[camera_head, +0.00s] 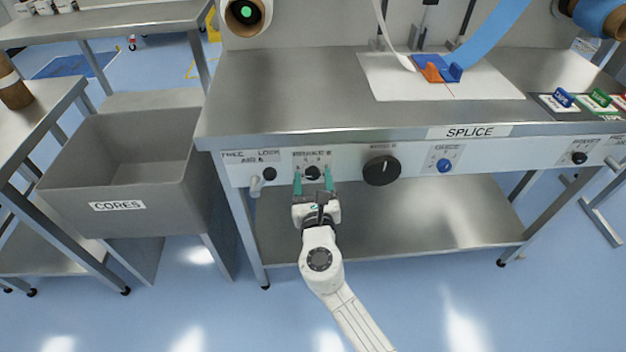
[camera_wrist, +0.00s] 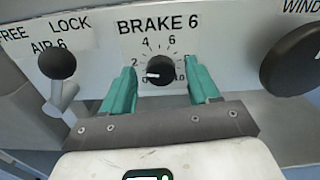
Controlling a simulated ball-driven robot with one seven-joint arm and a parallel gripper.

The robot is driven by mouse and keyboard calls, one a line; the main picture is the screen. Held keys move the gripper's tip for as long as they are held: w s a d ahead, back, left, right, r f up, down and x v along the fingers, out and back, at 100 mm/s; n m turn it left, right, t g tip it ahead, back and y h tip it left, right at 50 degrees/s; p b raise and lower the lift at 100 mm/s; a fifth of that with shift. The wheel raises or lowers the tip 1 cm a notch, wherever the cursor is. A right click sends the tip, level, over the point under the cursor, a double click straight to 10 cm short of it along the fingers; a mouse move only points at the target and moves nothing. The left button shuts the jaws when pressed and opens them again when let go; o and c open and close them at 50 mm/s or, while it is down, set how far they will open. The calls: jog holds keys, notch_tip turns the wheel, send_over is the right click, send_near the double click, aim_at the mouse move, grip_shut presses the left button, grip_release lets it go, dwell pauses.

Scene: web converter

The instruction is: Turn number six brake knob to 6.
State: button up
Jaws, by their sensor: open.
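The brake 6 knob (camera_wrist: 160,70) is small, round and black, under a "BRAKE 6" label on the white panel. Its white pointer mark points left, below the 2 on the dial. The 4 and 6 stand above the knob. The knob also shows in the head view (camera_head: 312,173) on the bench front. My gripper (camera_head: 313,177) is open, with one teal finger on each side of the knob. In the wrist view (camera_wrist: 162,82) gaps show between the fingers and the knob. Whether the fingertips touch the panel is unclear.
Left of the knob is the air 6 lever (camera_wrist: 58,68) with a black ball. Right of it is a larger black wind knob (camera_head: 382,170), then a blue knob (camera_head: 444,165). The splice bench top (camera_head: 290,90) lies above. A grey cores bin (camera_head: 150,205) stands left.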

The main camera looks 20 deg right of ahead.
jog(key=shift+w+d, duration=0.1)
jog(key=shift+w, duration=0.1)
jog(key=c, duration=1)
